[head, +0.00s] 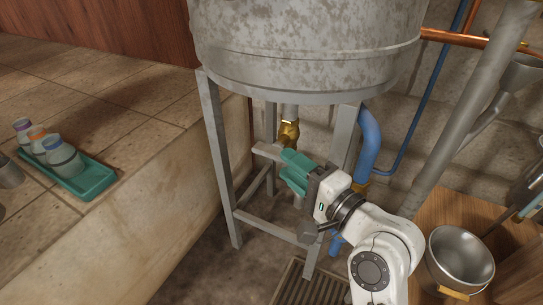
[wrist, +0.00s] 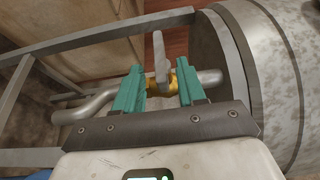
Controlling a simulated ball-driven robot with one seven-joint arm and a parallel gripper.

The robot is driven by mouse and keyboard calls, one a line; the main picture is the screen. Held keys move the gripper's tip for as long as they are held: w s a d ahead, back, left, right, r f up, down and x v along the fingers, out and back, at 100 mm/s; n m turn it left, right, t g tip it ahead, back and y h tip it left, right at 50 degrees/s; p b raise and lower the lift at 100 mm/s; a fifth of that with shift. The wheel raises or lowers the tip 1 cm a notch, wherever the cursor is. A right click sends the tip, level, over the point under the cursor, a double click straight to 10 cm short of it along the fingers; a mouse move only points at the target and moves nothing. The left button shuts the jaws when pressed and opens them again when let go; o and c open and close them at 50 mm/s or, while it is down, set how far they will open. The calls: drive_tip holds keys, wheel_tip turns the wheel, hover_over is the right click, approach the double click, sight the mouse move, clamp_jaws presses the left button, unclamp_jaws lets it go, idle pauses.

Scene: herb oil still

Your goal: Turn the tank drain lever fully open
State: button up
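The grey metal tank (head: 305,50) stands on a grey frame in the head view; its side also fills the right of the wrist view (wrist: 270,60). Below it a brass valve (head: 289,133) sits on the drain pipe. In the wrist view, the valve (wrist: 181,82) carries a flat grey lever (wrist: 160,55), which points up the picture, roughly crosswise to the pipe. My gripper (head: 293,170) has teal fingers just below the valve in the head view. In the wrist view my gripper (wrist: 160,88) is open, with the lever showing between its fingers. I cannot tell whether they touch.
Frame legs (head: 218,165) stand close around the valve. A blue pipe (head: 367,145) runs right of my gripper. A steel pot (head: 460,257) is at the lower right. A teal tray (head: 88,184) with bottles lies on the tiled ledge at left.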

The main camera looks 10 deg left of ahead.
sight(274, 151)
drive_tip(key=b+x, duration=0.1)
drive_tip(key=x, duration=0.4)
drive_tip(key=shift+w+a, duration=0.25)
drive_tip(key=shift+w, duration=0.05)
clamp_jaws()
